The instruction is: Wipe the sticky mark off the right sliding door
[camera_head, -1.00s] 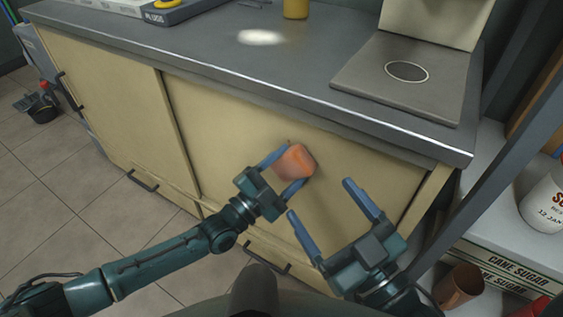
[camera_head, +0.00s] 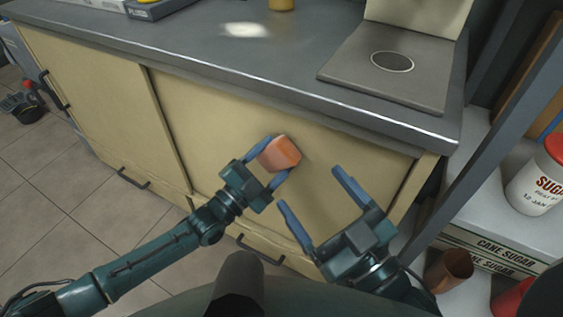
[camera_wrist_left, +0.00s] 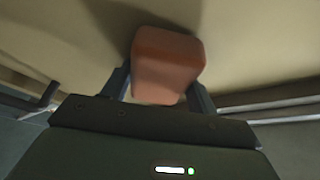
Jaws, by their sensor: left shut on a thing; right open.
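The right sliding door (camera_head: 205,122) is the cream panel under the grey counter. My left gripper (camera_head: 268,168) is shut on an orange-pink sponge-like block (camera_head: 280,153) and holds it at the upper middle of this door. In the left wrist view the block (camera_wrist_left: 168,62) sits between the fingers (camera_wrist_left: 160,90), against or very close to the cream surface; I cannot tell if it touches. I see no sticky mark; the block and gripper hide part of the door. My right gripper (camera_head: 308,205) is open and empty in front of the door's right part.
The counter (camera_head: 200,50) overhangs the doors and carries a grey plate (camera_head: 395,65) with a ring. The left door (camera_head: 95,90) has a dark handle. At the right, a shelf holds a sugar tin (camera_head: 537,183), cane sugar boxes (camera_head: 490,252) and a brown cup (camera_head: 449,270).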

